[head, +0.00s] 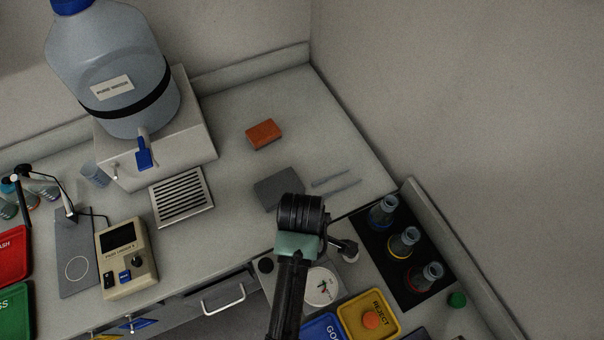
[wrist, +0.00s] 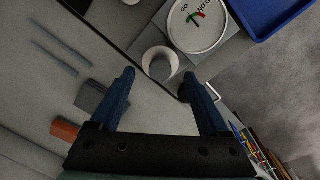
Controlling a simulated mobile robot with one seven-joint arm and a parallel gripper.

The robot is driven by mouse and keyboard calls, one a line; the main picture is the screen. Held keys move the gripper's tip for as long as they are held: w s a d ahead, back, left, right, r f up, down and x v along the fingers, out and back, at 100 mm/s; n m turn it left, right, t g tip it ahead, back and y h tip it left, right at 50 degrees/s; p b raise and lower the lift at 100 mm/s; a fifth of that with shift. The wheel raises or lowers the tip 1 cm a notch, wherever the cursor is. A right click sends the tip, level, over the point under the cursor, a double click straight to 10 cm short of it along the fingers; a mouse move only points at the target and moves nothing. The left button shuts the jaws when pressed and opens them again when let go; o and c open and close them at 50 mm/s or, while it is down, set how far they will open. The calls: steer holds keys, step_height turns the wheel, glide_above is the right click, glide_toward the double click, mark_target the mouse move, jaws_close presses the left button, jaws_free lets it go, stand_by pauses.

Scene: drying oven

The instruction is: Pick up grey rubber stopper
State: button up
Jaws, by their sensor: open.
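A white cup (wrist: 160,62) and a round dial (wrist: 197,24) are close beyond my fingertips. Blue (head: 323,328) and yellow (head: 369,314) trays stand in front. A black rack (head: 388,267) of flasks is right. A grey slab (head: 279,188), thin rods (head: 333,176) and orange block (head: 263,134) lie behind.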

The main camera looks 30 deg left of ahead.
steer(key=shift+s+a+f, duration=0.1)
steer(key=shift+a+f, duration=0.15)
steer(key=shift+f, duration=0.25)
steer(key=shift+w+a+f+p, duration=0.15)
steer(key=shift+f+p, duration=0.15)
steer(key=shift+f, duration=0.8)
steer(key=shift+w+a+f+p, duration=0.15)
steer(key=shift+f+p, duration=0.15)
steer(key=shift+f, duration=0.8)
steer(key=shift+s, duration=0.15)
steer(key=shift+c, duration=0.3)
jaws_close()
